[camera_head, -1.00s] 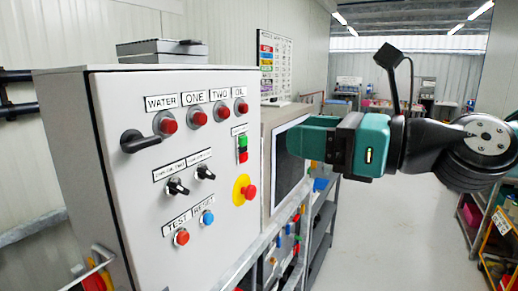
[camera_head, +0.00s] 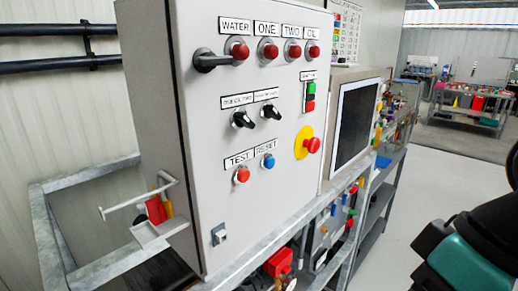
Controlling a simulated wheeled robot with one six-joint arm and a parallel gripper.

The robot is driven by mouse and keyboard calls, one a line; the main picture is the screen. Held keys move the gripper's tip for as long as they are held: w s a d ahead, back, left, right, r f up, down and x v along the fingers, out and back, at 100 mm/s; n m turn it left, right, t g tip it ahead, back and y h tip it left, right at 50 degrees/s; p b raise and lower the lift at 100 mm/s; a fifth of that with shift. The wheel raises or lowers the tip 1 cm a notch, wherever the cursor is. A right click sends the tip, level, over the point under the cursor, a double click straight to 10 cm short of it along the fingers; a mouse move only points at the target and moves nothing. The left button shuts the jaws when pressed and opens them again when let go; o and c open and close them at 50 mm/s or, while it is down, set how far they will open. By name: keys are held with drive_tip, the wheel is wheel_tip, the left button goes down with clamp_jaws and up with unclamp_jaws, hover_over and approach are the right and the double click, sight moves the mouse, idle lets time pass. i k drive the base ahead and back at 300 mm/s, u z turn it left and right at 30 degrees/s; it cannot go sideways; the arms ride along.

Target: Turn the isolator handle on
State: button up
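A grey-white control cabinet (camera_head: 215,170) stands in the middle of the view. A black lever handle (camera_head: 214,61) sticks out at the upper left of its door, beside the red WATER lamp (camera_head: 238,50). It lies roughly level, its free end to the left. No label on it can be read. A red and yellow part (camera_head: 157,207) sits low on the cabinet's left side, behind a pale bar; I cannot tell which one is the isolator handle. Teal and black parts of my arm show at the lower right, away from the cabinet. My gripper's fingertips are not in view.
The door also carries two black selector switches (camera_head: 242,120), a red emergency stop (camera_head: 311,145) on yellow, and TEST and RESET buttons. A metal frame (camera_head: 95,177) surrounds the cabinet's left foot. A screen (camera_head: 356,122) stands to its right. The floor right of the bench (camera_head: 420,190) is clear.

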sight(157, 215)
drive_tip(key=u, duration=0.9)
drive_tip(key=k, duration=0.2)
drive_tip(key=u, duration=0.9)
drive_tip(key=i, duration=0.85)
drive_tip(key=u, duration=0.05)
